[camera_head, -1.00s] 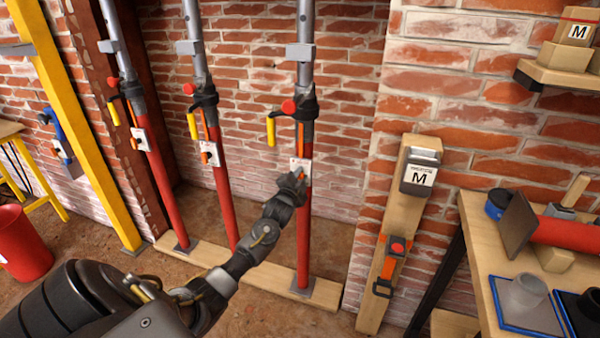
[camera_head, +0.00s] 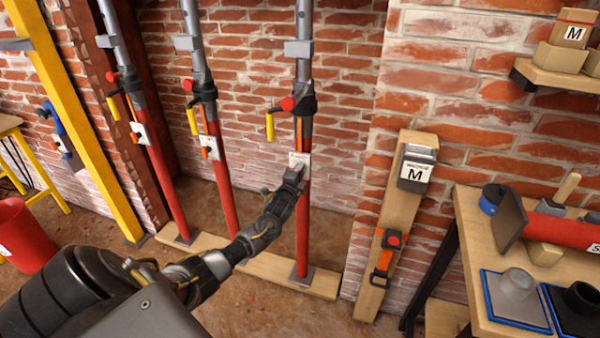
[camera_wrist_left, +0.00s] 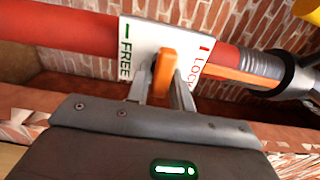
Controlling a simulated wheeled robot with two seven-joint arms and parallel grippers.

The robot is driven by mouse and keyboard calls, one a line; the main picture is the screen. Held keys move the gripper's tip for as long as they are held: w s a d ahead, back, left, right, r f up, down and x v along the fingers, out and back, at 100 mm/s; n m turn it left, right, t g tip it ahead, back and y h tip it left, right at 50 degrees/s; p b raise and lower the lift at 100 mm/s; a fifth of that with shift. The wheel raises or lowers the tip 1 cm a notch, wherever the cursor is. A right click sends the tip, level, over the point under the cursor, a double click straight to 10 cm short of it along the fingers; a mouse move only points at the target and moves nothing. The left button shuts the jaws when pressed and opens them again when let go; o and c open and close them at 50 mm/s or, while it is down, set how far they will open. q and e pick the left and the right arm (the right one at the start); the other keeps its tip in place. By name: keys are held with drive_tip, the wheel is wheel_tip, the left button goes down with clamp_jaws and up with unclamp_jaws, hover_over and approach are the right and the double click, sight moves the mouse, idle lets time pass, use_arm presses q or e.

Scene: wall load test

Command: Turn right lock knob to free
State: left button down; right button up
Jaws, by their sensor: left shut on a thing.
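The right red post (camera_head: 303,230) stands upright on a wooden sill, with a white label plate (camera_head: 299,158) partway up. In the left wrist view the plate (camera_wrist_left: 140,45) reads FREE with a green mark on the left and LOCK with a red mark on the right. The orange lock knob (camera_wrist_left: 164,70) stands crosswise to the post, between the two marks. My left gripper (camera_head: 297,172) is at the plate, shut on the knob, with a finger on each side in the wrist view (camera_wrist_left: 167,90). In the head view the gripper hides the knob. My right gripper is not in view.
Two similar posts (camera_head: 222,180) stand to the left, beside a yellow beam (camera_head: 75,130). A wooden board with a grey box marked M (camera_head: 416,172) leans on the brick wall at right. A workbench (camera_head: 465,240) with several parts is at far right.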

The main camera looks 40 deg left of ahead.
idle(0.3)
use_arm(q)
drive_tip(key=c, duration=1.4)
unclamp_jaws()
drive_tip(key=shift+o, duration=0.2)
drive_tip(key=v, duration=1)
drive_tip(key=shift+s+d, duration=0.2)
drive_tip(key=shift+s, duration=0.1)
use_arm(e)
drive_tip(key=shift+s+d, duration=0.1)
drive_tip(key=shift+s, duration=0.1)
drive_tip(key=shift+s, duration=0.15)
